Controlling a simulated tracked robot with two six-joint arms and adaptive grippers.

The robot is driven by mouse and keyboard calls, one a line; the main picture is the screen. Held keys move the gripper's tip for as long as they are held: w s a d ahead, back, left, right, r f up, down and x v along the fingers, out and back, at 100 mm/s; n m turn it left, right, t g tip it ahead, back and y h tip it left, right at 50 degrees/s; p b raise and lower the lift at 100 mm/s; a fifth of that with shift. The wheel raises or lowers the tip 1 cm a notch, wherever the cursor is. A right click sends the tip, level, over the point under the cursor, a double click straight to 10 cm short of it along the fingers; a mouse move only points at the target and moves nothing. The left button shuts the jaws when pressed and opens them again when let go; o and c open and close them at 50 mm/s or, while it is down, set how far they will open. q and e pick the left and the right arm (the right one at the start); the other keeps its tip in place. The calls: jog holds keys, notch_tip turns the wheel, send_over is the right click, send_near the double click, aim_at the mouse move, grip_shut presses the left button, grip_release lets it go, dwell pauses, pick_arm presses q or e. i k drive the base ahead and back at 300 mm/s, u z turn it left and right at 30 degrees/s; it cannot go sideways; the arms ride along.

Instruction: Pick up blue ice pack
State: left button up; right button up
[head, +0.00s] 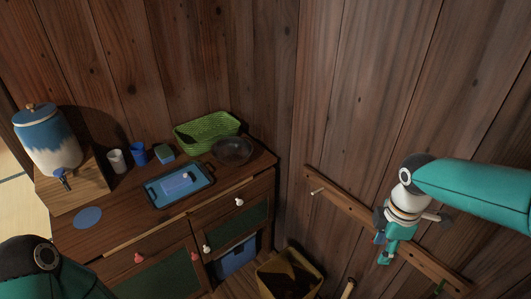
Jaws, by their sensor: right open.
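A flat blue pack (180,184), which looks like the ice pack, lies on a dark-rimmed blue tray (154,204) on the wooden cabinet top. My right gripper (384,250) is open and empty, pointing down in front of the right wall, well to the right of the tray and apart from it. Part of my left arm shows at the lower left corner, but its gripper is out of the picture.
Behind the tray are a green basket (199,133), a dark bowl (233,151), a green-and-blue block (165,153), a blue cup (138,153) and a white cup (116,161). A dispenser (45,140) stands left. A peg rail (345,205) crosses the right wall.

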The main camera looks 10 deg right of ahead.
aim_at(174, 184)
jog(key=u, duration=0.65)
jog(key=i, duration=1.3)
jog(key=u, duration=0.9)
